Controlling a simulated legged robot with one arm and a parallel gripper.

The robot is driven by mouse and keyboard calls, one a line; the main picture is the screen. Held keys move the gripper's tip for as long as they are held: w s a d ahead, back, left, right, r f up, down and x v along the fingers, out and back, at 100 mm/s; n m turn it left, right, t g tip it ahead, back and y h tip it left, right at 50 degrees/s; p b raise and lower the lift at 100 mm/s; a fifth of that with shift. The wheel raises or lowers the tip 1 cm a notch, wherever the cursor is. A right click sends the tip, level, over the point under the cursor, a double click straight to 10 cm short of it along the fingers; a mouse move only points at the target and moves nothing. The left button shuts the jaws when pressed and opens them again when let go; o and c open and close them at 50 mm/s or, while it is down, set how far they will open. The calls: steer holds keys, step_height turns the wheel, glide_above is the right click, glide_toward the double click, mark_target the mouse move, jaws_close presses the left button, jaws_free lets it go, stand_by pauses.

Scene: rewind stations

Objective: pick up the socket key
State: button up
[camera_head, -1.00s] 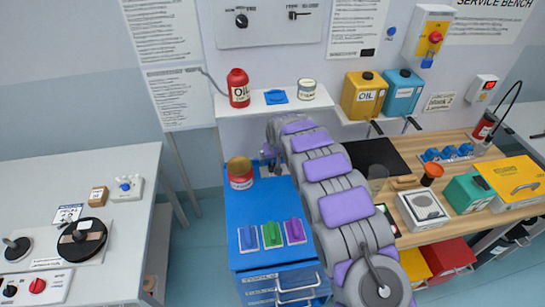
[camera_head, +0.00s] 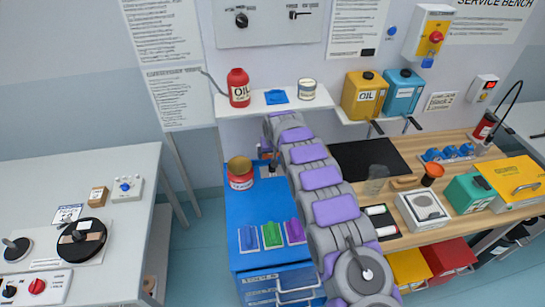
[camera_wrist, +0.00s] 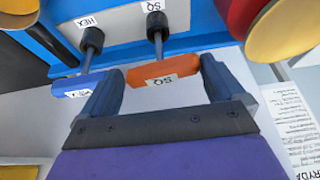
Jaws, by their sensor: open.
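Two T-handled keys stand in a rack (camera_wrist: 125,45) in the wrist view. One has an orange handle (camera_wrist: 150,72) marked SQ; the other has a blue handle (camera_wrist: 75,86) marked HEX. Neither label spells out socket key. My gripper (camera_wrist: 160,68) is open, with the orange handle between its fingertips and the blue handle outside, by the left finger. I cannot tell whether the fingers touch the orange handle. In the head view my arm mostly hides the gripper and keys at the back of the blue cabinet (camera_head: 245,210).
A red tin (camera_head: 240,180) with a gold lid stands on the cabinet, close by the gripper. Blue, green and purple pieces lie at the cabinet's front. A shelf (camera_head: 255,103) with a red oil bottle (camera_head: 238,88) overhangs behind. The wooden bench (camera_head: 400,180) at right is crowded.

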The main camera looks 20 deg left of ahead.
steer(key=shift+a, duration=0.3)
steer(key=c, duration=0.4)
steer(key=shift+d, duration=0.15)
steer(key=c, duration=0.4)
